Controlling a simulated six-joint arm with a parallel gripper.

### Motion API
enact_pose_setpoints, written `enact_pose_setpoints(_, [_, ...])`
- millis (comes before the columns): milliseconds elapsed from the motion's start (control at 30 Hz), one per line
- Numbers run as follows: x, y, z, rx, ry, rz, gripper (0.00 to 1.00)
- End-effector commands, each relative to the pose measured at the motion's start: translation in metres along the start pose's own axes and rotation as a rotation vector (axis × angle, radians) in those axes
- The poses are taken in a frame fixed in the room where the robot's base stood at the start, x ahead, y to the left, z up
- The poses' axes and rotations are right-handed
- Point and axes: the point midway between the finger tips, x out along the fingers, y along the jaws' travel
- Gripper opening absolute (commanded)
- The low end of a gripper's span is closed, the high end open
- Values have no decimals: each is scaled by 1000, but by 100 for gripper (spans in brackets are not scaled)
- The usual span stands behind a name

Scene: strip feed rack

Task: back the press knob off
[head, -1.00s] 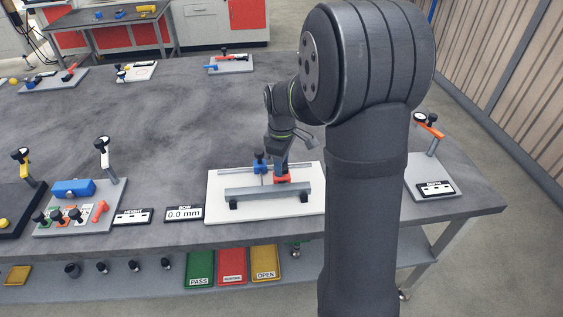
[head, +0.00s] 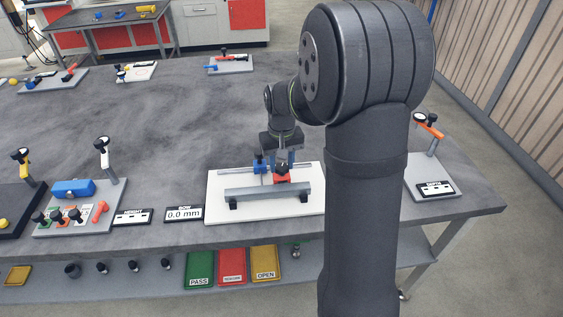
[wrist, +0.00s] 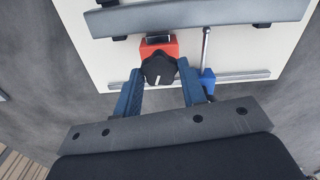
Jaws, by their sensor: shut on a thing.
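The press knob (wrist: 158,70) is a black lobed knob with a white mark, on a red block (wrist: 160,43) of the white-based fixture. The red block also shows in the head view (head: 283,179). My gripper (wrist: 160,80) points down over the fixture, its two blue-grey fingers on either side of the knob. It is shut on the knob; the exact contact is partly hidden by the knob's lobes. A blue block (wrist: 207,79) with a thin metal rod stands just right of the fingers in the wrist view.
The fixture's white base (head: 222,208) carries a grey bar (head: 262,191) along its near side. A "BOW 0.0 mm" display (head: 184,214) stands to its left. A gauge stand (head: 432,170) is to the right. The table behind is mostly clear.

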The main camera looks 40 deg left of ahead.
Motion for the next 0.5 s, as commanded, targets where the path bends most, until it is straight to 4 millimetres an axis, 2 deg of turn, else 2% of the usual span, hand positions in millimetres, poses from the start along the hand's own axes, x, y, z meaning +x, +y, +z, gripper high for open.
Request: enact_pose_setpoints(500, [-1,0,0,457,2,0,15])
